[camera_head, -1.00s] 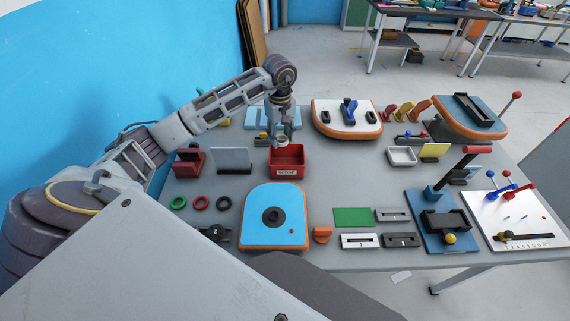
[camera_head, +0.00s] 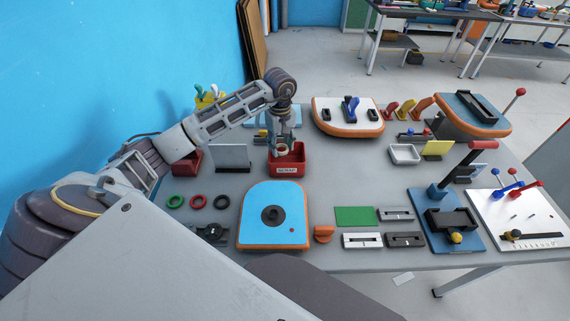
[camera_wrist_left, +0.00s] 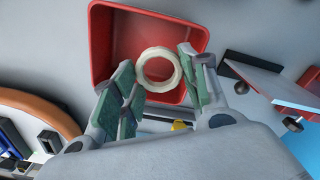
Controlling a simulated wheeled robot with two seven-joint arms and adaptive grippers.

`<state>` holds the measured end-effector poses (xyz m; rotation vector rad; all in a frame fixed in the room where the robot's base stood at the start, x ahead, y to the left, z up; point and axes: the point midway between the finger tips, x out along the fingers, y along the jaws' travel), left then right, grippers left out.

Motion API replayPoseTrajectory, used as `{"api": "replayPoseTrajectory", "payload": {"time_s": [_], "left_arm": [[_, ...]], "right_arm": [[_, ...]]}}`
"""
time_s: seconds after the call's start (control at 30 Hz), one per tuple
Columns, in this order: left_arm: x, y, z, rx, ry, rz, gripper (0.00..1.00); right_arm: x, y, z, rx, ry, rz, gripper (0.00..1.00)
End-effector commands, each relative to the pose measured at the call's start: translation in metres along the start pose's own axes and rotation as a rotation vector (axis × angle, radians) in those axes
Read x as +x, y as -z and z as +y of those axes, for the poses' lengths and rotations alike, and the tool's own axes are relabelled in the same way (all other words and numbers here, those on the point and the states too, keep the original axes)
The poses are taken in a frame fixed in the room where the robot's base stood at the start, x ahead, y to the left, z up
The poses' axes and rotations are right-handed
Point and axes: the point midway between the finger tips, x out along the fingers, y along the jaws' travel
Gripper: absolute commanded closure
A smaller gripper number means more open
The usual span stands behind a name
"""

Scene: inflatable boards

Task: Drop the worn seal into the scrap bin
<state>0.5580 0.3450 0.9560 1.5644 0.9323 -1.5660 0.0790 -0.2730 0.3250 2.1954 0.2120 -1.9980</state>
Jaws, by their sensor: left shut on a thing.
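The worn seal is a pale cream ring (camera_wrist_left: 144,70) between my left gripper's green-padded fingertips in the left wrist view. It also shows as a small pale ring in the head view (camera_head: 281,150). My left gripper (camera_head: 283,144) is shut on the seal, pointing down over the scrap bin. The scrap bin is a red open box (camera_head: 301,161) with a white "SCRAP" label, and it fills the top of the left wrist view (camera_wrist_left: 101,45). The seal overlaps the bin's opening there; its exact height over the bin floor is unclear. My right gripper is out of view.
Green (camera_head: 176,201), red (camera_head: 198,202) and black (camera_head: 222,202) rings lie left of a blue-topped orange board (camera_head: 256,220). A grey upright panel (camera_head: 232,158) stands left of the bin. A white-topped orange board (camera_head: 330,107) lies behind right. Bare table lies right of the bin.

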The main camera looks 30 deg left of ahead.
Motion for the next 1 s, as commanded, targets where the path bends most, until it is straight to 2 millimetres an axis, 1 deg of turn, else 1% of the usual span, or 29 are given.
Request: {"api": "replayPoseTrajectory", "payload": {"time_s": [0.03, 0.1, 0.2, 0.43, 0.47, 0.6, 0.63, 1.0], "left_arm": [[0.003, 0.000, 0.000, 0.000, 0.000, 0.000, 0.69], [0.004, 0.000, 0.000, 0.000, -0.001, 0.000, 0.69], [0.004, 0.000, 0.000, 0.000, -0.001, 0.000, 0.69], [0.004, 0.000, 0.000, 0.000, -0.001, 0.000, 0.69], [0.004, 0.000, 0.000, 0.000, -0.001, 0.000, 0.52], [0.004, 0.000, 0.000, 0.000, -0.001, 0.000, 0.34], [0.004, 0.000, 0.000, 0.000, -0.001, 0.000, 0.31], [0.003, 0.000, 0.000, 0.000, -0.001, 0.000, 0.31]], "right_arm": [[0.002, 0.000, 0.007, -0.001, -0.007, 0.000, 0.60], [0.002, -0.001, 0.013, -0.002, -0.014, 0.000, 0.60], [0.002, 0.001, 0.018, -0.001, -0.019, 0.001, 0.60], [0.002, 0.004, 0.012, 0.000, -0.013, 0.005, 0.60], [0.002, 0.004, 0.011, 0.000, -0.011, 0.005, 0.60], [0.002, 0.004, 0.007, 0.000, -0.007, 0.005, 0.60], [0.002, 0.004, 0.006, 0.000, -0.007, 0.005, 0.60], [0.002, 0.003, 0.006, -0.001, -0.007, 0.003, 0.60]]}}
